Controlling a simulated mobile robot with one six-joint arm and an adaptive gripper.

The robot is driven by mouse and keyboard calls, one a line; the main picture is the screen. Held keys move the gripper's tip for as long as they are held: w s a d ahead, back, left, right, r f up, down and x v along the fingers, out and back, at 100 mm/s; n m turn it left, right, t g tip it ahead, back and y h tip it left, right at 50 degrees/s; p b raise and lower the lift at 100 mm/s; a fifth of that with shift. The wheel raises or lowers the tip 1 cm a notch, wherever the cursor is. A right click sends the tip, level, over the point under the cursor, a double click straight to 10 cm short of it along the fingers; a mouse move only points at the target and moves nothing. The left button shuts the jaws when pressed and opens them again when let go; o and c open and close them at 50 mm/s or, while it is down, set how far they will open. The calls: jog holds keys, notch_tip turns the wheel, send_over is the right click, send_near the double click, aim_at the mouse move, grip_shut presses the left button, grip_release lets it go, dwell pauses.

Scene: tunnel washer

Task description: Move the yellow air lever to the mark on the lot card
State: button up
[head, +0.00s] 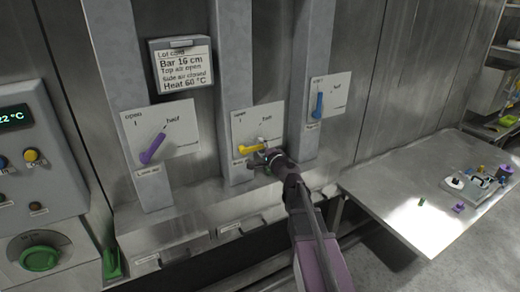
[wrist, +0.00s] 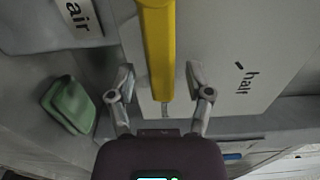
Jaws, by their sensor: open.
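The yellow air lever (head: 249,149) lies nearly level on the middle white plate (head: 272,112), its left end near the plate's lower left. The plate carries the words "open" at upper left and "half" at upper right. In the wrist view the yellow lever (wrist: 157,45) runs down between the fingers of my gripper (wrist: 160,97), which are open on both sides of it with gaps. In the head view my gripper (head: 266,156) is at the lever's right part and hides some of it. The lot card (head: 183,68) reads "Top air open", "Side air closed". The middle lever's label is too small to read.
A purple lever (head: 152,149) is on the left plate and a blue lever (head: 318,106) on the right plate. A control panel (head: 40,160) with a green knob (head: 40,258) stands at left. A metal table (head: 385,185) with small parts is at right.

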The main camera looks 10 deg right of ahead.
jog(key=shift+s, duration=0.15)
jog(key=v, duration=1.1)
jog(key=shift+s+d, duration=0.25)
jog(key=shift+s, duration=0.05)
jog(key=s+a+f+n+g+y+b, duration=0.1)
jog(key=s+a+f+n+g+b, duration=0.35)
jog(key=f, duration=0.45)
jog(key=s+a+f+n+g+y+b, duration=0.1)
jog(key=s+a+f+n+g+b, duration=0.15)
jog(key=a+f+n+g, duration=0.5)
jog(key=s+d+f+n+g+h+b, duration=0.2)
jog(key=s+d+f+g+h+b, duration=0.2)
jog(key=s+d+f+h, duration=0.3)
jog(key=s+d+f+g, duration=0.1)
jog(key=s+f, duration=0.3)
jog(key=f, duration=0.2)
jog(key=shift+s+d+h, duration=0.3)
jog(key=shift+s+d, duration=0.05)
jog(key=shift+d, duration=0.05)
